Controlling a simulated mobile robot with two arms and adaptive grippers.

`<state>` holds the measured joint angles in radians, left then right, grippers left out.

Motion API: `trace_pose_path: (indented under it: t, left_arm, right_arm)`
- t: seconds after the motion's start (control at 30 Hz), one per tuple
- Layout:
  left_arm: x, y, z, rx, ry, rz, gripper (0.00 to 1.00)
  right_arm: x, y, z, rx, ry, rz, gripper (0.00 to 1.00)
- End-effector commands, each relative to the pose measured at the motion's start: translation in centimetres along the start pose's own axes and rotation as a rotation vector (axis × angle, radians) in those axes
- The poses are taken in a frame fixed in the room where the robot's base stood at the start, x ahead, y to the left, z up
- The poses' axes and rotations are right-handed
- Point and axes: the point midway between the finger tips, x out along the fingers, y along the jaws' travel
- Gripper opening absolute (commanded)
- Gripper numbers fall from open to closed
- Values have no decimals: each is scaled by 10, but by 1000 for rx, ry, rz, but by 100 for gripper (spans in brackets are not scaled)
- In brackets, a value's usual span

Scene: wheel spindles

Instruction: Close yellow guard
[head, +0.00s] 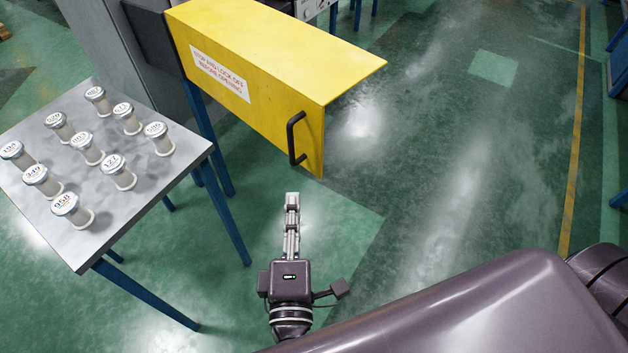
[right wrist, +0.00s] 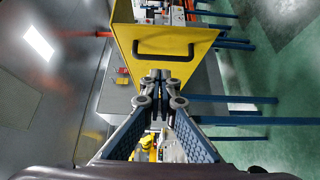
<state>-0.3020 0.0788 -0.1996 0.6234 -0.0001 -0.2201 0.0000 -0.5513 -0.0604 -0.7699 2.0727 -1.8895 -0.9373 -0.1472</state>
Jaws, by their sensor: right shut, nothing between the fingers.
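The yellow guard (head: 250,62) is a long box-like cover with a warning label, standing out from the grey machine at the top of the head view. In the right wrist view the guard's end face (right wrist: 180,65) and handle (right wrist: 164,50) show just beyond the closed fingertips (right wrist: 160,78). My left gripper is not in view.
A metal table (head: 150,190) on blue legs stands at the left, holding several white spindles with numbered caps (head: 118,165). A grey machine cabinet (head: 110,45) stands behind it. The green floor (head: 430,160) right of the guard is clear.

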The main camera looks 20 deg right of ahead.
Motion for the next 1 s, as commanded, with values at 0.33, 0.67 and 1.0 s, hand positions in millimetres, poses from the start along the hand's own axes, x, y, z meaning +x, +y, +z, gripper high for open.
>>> trace_pose_path:
  t: [0.33, 0.67, 1.0]
  left_arm:
    - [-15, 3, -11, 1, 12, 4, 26]
    - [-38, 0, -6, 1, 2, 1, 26]
    - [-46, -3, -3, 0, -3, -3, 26]
  right_arm:
    - [45, 12, 2, 0, -9, 17, 0]
    - [109, 11, 11, -2, -8, 13, 0]
    - [128, 8, 31, 0, -6, 13, 0]
